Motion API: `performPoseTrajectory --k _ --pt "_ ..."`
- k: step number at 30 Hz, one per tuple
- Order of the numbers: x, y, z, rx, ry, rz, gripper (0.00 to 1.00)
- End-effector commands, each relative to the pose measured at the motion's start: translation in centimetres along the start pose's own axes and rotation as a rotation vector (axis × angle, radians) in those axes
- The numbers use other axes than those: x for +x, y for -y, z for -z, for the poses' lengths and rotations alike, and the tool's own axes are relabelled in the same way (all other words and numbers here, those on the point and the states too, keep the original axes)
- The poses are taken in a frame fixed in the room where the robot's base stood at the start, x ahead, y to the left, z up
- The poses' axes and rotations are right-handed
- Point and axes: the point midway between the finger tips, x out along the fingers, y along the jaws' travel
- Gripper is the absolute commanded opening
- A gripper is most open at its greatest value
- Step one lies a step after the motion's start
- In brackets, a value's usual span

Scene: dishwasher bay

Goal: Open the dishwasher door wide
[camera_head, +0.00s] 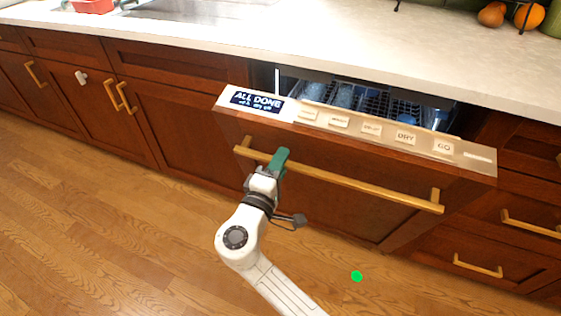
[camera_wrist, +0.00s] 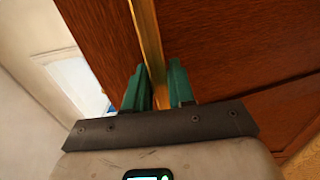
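The dishwasher door (camera_head: 330,190) has a dark wood front and is tilted partly open at its top. Its pale control strip (camera_head: 372,130) shows buttons and an "ALL DONE" display. A long brass handle (camera_head: 350,183) runs across the front. My gripper (camera_head: 278,163) is at the left part of this handle, with its green fingers around the bar. The far fingertip contact is partly hidden.
A rack with dishes (camera_head: 365,100) shows in the gap behind the door. The pale countertop (camera_head: 330,45) overhangs above. Cabinets with brass handles stand at both sides. The wood floor (camera_head: 120,230) before the door is clear, with a green dot (camera_head: 357,276) on it.

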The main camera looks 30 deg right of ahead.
Motion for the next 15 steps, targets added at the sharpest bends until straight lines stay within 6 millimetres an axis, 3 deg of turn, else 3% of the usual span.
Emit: performPoseTrajectory --k 7,15 --pt "-0.02 0.02 0.0 0.0 0.0 0.0 0.0" --pt "-0.04 0.04 -0.01 0.0 0.0 0.001 0.0"
